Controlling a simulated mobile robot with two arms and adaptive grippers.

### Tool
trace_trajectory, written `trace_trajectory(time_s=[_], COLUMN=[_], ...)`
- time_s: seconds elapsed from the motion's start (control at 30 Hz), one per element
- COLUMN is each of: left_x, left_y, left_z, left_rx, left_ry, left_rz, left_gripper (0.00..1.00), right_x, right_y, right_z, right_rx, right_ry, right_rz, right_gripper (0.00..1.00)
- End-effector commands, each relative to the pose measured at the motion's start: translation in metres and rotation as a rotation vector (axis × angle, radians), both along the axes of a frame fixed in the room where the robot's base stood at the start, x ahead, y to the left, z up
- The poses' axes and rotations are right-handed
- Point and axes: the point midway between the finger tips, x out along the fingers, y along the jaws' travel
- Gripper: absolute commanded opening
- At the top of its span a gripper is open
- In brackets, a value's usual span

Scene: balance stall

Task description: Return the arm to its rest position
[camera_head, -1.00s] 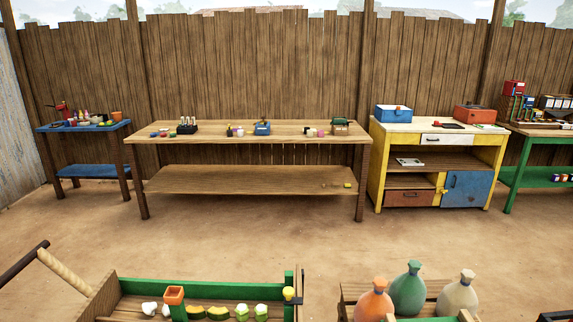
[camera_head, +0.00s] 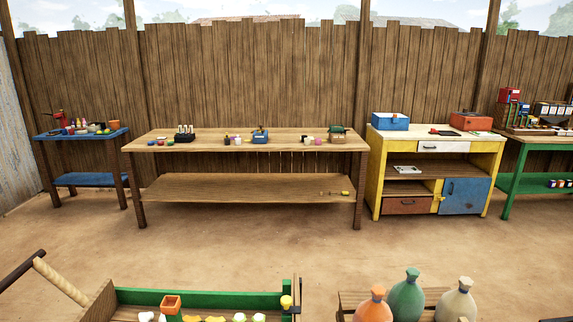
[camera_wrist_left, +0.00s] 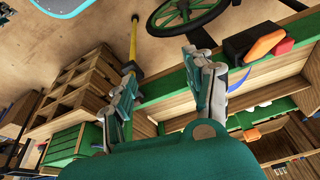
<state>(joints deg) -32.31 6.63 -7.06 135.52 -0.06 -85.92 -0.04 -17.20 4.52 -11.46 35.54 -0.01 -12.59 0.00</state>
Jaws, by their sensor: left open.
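My left gripper (camera_wrist_left: 168,85) shows in the left wrist view with its two fingers apart and nothing between them. Beyond the fingers are a green-edged wooden structure (camera_wrist_left: 180,72) and a sandy floor. Neither of my grippers nor my arms shows in the head view. My right gripper is in no view.
A long wooden table (camera_head: 240,188) with small items stands by the fence. A blue table (camera_head: 75,135) is left, a yellow cabinet (camera_head: 376,180) right. A green cart (camera_head: 200,298) and several tied sacks (camera_head: 407,298) are in front. Open dirt floor lies between.

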Motion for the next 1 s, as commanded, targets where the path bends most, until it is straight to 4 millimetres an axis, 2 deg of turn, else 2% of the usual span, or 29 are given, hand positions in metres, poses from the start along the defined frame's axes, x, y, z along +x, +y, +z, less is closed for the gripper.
trace_trajectory(time_s=[0.27,0.37,0.47,0.6,0.67,0.8,0.9,1.0], left_x=[0.008,0.006,-0.002,-0.028,-0.044,-0.09,-0.125,-0.154], left_y=[-0.002,-0.003,-0.002,0.001,0.004,0.011,0.017,0.023], left_z=[-0.08,-0.118,-0.167,-0.241,-0.27,-0.328,-0.357,-0.375], left_rx=[0.002,0.002,0.004,0.008,0.009,0.013,0.017,0.02], left_ry=[0.034,0.052,0.073,0.106,0.12,0.153,0.173,0.187], left_rz=[-0.006,-0.009,-0.013,-0.018,-0.022,-0.03,-0.034,-0.038], left_gripper=[0.54,0.54,0.54,0.54,0.54,0.54,0.54,0.54], right_x=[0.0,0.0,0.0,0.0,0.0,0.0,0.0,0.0], right_y=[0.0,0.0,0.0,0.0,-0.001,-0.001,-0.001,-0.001], right_z=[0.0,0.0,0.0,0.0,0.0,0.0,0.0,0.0], right_rx=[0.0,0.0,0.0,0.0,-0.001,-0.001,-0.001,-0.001], right_ry=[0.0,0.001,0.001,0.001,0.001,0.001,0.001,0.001], right_rz=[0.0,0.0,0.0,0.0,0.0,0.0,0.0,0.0], right_gripper=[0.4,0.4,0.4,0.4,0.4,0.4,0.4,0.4])
